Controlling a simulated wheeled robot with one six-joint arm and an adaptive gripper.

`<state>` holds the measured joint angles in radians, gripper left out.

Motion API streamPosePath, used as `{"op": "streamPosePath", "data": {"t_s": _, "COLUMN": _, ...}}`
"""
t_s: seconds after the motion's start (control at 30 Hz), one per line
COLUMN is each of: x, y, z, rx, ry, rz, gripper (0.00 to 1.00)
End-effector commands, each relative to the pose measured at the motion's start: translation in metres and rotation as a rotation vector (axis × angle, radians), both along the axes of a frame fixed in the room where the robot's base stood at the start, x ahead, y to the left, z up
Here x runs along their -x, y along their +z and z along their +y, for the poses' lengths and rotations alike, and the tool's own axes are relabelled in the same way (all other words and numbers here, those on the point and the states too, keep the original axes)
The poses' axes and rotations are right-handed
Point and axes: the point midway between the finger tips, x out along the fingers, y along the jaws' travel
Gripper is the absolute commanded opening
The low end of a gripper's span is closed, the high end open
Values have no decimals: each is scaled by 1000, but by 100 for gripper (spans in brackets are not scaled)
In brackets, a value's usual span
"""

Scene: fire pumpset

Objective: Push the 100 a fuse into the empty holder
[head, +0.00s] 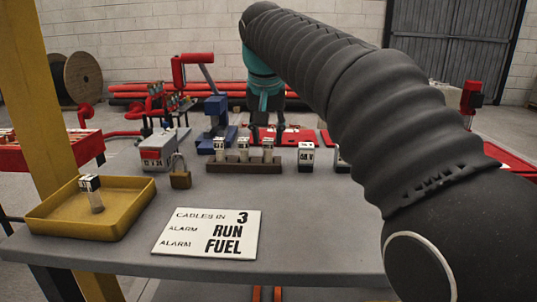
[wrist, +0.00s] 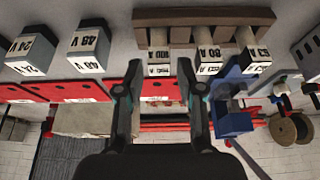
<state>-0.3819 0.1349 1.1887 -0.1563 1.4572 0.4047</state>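A brown fuse rack (head: 243,168) stands on the grey table and holds three pale fuses with white labelled caps. In the wrist view, where the scene is inverted, the rack (wrist: 205,14) is at the top. The fuse marked 100 (wrist: 158,58) is at the left there, beside fuses marked 80 A (wrist: 209,58) and 63 A (wrist: 254,56). In the head view the 100 fuse (head: 267,150) is rightmost. My gripper (wrist: 159,82) is open and empty, its fingertips either side of the 100 cap; I cannot tell whether they touch it. My gripper (head: 267,128) is behind the rack in the head view.
A yellow tray (head: 60,222) holds another capped fuse (head: 93,193). A padlock (head: 180,172), a grey box (head: 157,150), a blue vise (head: 216,117) and a 48 V block (head: 306,154) stand near the rack. A white sign (head: 207,233) lies in front; table right of it is clear.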

Motion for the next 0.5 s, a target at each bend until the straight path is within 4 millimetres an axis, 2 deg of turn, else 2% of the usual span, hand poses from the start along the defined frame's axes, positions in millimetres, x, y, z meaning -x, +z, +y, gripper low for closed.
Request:
{"op": "streamPosePath", "data": {"t_s": 0.1, "x": -7, "y": -19, "z": -2, "rx": 0, "ry": -1, "rz": 2, "gripper": 38}}
{"op": "streamPosePath", "data": {"t_s": 0.2, "x": -12, "y": -29, "z": -2, "rx": 0, "ry": -1, "rz": 0, "gripper": 38}}
{"op": "streamPosePath", "data": {"t_s": 0.47, "x": -13, "y": -31, "z": -2, "rx": 0, "ry": -1, "rz": 0, "gripper": 38}}
{"op": "streamPosePath", "data": {"t_s": 0.5, "x": -13, "y": -31, "z": -2, "rx": 0, "ry": -1, "rz": 0, "gripper": 28}}
